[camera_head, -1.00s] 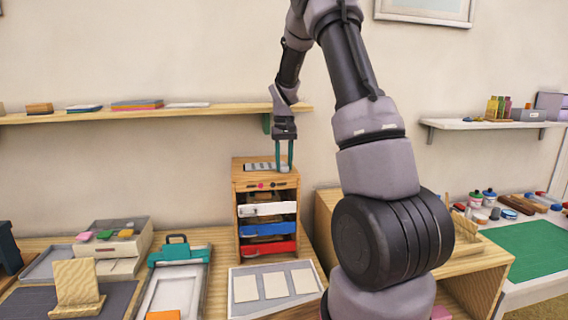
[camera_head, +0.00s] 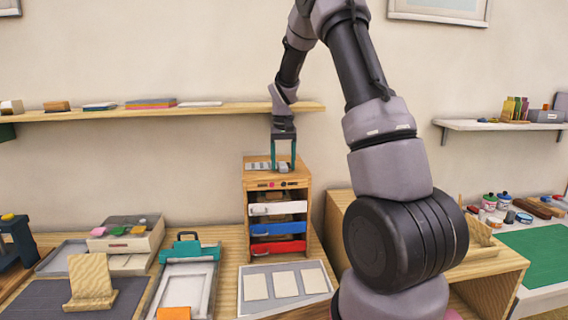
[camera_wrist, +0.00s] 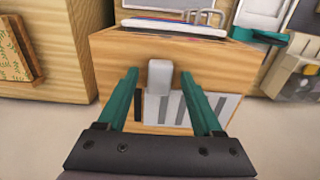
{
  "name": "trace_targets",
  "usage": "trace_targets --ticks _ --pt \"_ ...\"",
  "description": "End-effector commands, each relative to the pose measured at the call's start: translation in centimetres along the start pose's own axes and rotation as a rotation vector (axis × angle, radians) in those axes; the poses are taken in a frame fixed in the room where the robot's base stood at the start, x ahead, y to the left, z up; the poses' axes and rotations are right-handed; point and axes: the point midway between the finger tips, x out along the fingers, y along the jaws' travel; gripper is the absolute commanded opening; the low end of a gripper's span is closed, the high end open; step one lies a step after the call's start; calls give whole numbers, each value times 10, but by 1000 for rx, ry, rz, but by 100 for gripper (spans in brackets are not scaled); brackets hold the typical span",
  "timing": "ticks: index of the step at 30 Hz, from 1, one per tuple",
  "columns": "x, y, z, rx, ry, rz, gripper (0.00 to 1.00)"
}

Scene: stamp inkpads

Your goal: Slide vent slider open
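The vent (camera_head: 258,165) is a light grey slotted plate on top of a small wooden drawer cabinet (camera_head: 249,180). In the wrist view, the vent plate (camera_wrist: 222,104) shows dark slots and a raised grey slider knob (camera_wrist: 159,76). My gripper (camera_head: 281,169) is over the cabinet top with its teal fingers pointing down. In the wrist view, the fingers of my gripper (camera_wrist: 161,82) are apart, one on each side of the knob, with visible gaps. I cannot tell whether the fingertips reach down to the plate.
The cabinet front has white, blue and red drawers (camera_head: 278,247). A wall shelf (camera_head: 200,110) runs behind at the left. A grey tray with pale cards (camera_head: 248,308) lies in front. A teal clipboard-like item (camera_head: 190,250) and stamp pads (camera_head: 117,231) are at the left.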

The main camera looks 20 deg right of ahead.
Motion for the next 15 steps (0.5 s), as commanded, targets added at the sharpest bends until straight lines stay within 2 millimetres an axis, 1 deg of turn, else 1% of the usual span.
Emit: trace_targets --ticks 5,8,11,15 --pt "0 0 0 0 0 0 68" --pt "-6 0 0 0 2 0 68" --pt "-21 0 -1 0 4 -1 68" --pt "-50 0 -1 0 6 -1 68"
